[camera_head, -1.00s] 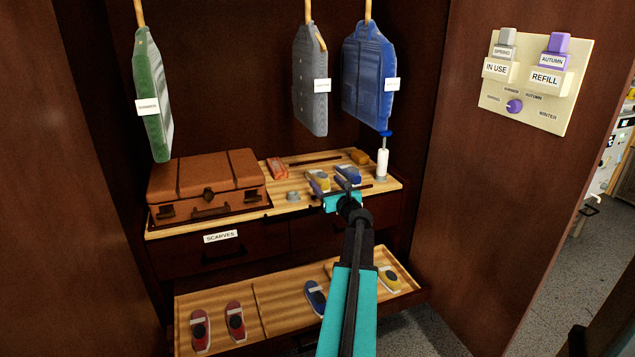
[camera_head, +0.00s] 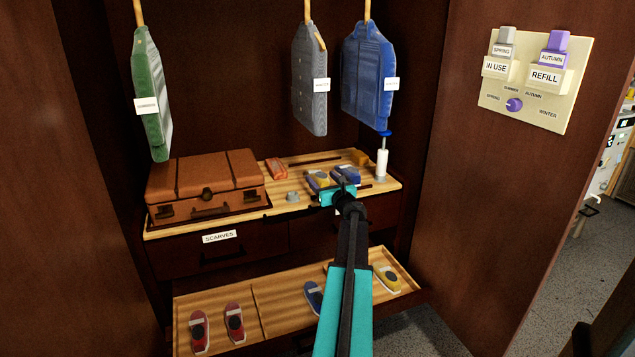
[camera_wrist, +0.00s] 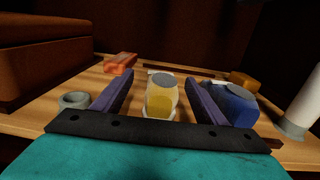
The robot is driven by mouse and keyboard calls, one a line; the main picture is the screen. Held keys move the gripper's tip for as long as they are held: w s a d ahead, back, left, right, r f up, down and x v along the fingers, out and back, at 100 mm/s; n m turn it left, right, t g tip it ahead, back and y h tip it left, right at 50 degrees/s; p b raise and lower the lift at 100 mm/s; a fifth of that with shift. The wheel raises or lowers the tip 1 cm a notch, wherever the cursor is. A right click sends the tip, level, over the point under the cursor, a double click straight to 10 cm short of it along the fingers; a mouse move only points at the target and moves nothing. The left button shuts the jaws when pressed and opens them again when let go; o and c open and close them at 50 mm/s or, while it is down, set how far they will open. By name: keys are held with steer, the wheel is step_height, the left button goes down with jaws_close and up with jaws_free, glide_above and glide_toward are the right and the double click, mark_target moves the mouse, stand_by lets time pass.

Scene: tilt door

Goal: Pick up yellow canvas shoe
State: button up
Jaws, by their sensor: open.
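A yellow shoe with a grey opening (camera_wrist: 161,100) stands on the wooden top, between my two dark fingers in the wrist view. It also shows in the head view (camera_head: 316,179), just left of my gripper. My gripper (camera_wrist: 158,80) is open, with one finger on each side of the shoe; I cannot tell whether either touches it. In the head view my gripper (camera_head: 333,186) is over the front of the wooden top. A blue shoe (camera_wrist: 236,105) stands just right of the right finger.
A brown suitcase (camera_head: 205,182) stands on the left. A grey ring (camera_wrist: 75,100) is left of the fingers. An orange-red item (camera_head: 277,168) lies behind. A white cylinder (camera_head: 382,163) stands at right. The open drawer (camera_head: 275,295) also holds red and blue shoes.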

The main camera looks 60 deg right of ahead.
mark_target(319, 174)
steer(key=shift+b+x, duration=0.3)
steer(key=shift+x, duration=1.65)
steer(key=shift+s+d, duration=0.1)
steer(key=shift+c, duration=0.2)
steer(key=c, duration=1.2)
steer(key=shift+o, duration=0.2)
steer(key=shift+r, duration=0.1)
steer(key=shift+r+p, duration=0.3)
steer(key=shift+r, duration=0.5)
step_height(319, 174, up, 2)
steer(key=shift+r+p, duration=0.1)
steer(key=shift+p, duration=0.45)
steer(key=s+a+p, duration=0.2)
steer(key=s+a, duration=0.6)
steer(key=a, duration=0.5)
steer(key=shift+a+r, duration=0.3)
steer(key=shift+r, duration=0.2)
steer(key=shift+s, duration=0.15)
